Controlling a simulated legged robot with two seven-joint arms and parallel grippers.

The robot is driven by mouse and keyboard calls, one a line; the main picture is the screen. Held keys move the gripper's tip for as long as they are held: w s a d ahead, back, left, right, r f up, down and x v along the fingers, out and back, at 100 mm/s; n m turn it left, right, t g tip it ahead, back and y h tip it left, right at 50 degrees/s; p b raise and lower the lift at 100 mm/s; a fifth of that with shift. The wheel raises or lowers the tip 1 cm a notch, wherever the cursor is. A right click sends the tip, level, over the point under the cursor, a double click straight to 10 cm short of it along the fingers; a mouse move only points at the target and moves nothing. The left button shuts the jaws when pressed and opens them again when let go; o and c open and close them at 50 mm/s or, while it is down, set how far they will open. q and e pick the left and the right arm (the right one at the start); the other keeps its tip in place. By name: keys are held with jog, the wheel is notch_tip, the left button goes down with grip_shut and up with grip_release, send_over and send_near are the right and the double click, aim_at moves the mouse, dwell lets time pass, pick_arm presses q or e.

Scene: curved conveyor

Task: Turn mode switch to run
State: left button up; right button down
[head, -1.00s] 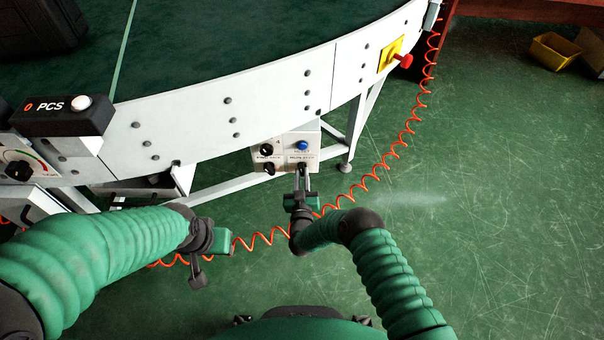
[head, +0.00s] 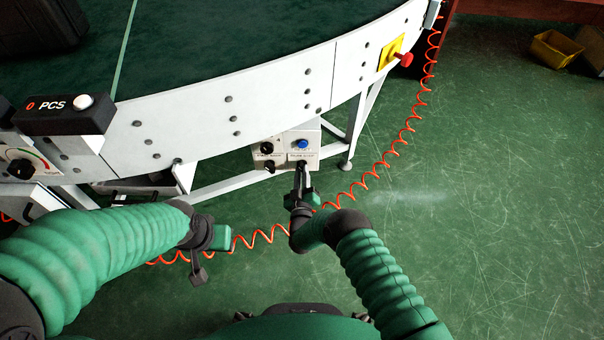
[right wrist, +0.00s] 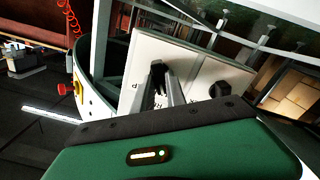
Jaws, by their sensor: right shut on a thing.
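The white control box (head: 285,153) hangs below the conveyor edge in the head view, with labels too small to read surely. Its lower right black switch (head: 302,163) is between the fingertips of my right gripper (head: 301,171), which is shut on it. In the right wrist view the fingers of my right gripper (right wrist: 161,88) reach the white panel (right wrist: 150,52) and largely hide the switch, so its pointing direction is unclear. My left gripper (head: 198,274) hangs at the lower left, away from the box; its jaws are too small to judge.
The box also carries a blue button (head: 302,143) and black knobs at upper left (head: 266,148) and lower left (head: 270,166). An orange coiled cable (head: 372,176) runs close to my right gripper. A red emergency button (head: 404,58) is farther right.

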jog(key=shift+s+f, duration=0.1)
jog(key=shift+f, duration=0.05)
jog(key=c, duration=1.4)
grip_release()
jog(key=shift+o, duration=0.2)
jog(key=s+p, duration=0.7)
jog(key=s, duration=0.9)
jog(key=shift+s, duration=0.4)
